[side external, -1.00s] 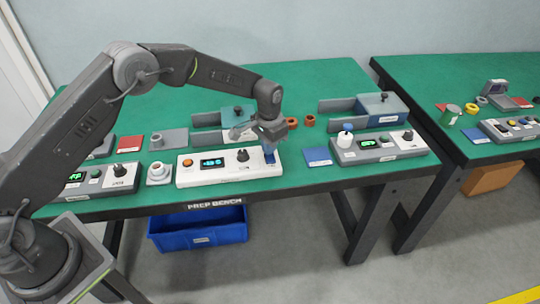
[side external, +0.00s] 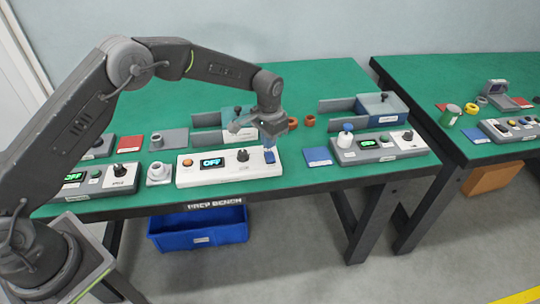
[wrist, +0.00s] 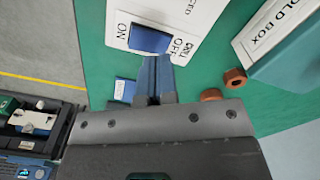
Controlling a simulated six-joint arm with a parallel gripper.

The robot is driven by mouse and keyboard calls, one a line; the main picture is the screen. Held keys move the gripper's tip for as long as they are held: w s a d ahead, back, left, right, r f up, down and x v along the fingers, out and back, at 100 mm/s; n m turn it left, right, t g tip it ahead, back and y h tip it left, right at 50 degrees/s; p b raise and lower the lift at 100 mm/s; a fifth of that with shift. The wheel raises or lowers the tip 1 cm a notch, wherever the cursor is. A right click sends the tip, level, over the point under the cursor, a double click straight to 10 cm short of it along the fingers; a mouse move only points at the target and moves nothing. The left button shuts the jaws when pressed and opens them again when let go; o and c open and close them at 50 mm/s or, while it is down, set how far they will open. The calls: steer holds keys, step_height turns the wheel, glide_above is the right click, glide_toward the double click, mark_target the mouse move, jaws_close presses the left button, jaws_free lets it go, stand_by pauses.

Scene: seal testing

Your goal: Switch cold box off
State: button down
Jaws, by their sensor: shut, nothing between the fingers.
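The white control unit (side external: 222,176) lies near the bench's front edge, with an orange button (side external: 187,163), a display (side external: 212,162) reading OFF and a black knob (side external: 242,155). Its blue rocker switch (side external: 269,157) is at the right end; in the wrist view the rocker (wrist: 149,39) lies between printed ON and OFF. My gripper (side external: 269,146) is shut and empty, just above the rocker. In the wrist view its fingertips (wrist: 156,60) are close to the rocker's edge; contact cannot be told. A teal box (wrist: 290,75), its label partly cut off to "OLD BOX", stands behind.
A grey unit (side external: 380,149) with a white-and-blue bottle stands to the right, beyond a blue mat (side external: 317,156). Two copper-coloured rings (side external: 308,121) lie behind my gripper. A grey fitting (side external: 159,174) sits left of the white unit. Green bench surface (side external: 300,85) is free at the back.

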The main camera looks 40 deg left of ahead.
steer(key=shift+r, duration=2.05)
steer(key=shift+r, duration=0.1)
step_height(320, 180, up, 11)
steer(key=t, duration=0.1)
glide_above(269, 153)
steer(key=s+a, duration=0.2)
steer(key=s, duration=0.3)
steer(key=s+a+r+n+t, duration=0.2)
steer(key=s+a+r, duration=0.1)
steer(key=s+r, duration=0.7)
steer(key=s+a+t, duration=0.1)
steer(key=s, duration=0.9)
steer(key=s+a+f+n+t, duration=0.1)
steer(key=s, duration=0.9)
steer(key=shift+f+t, duration=0.3)
steer(key=shift+s, duration=0.1)
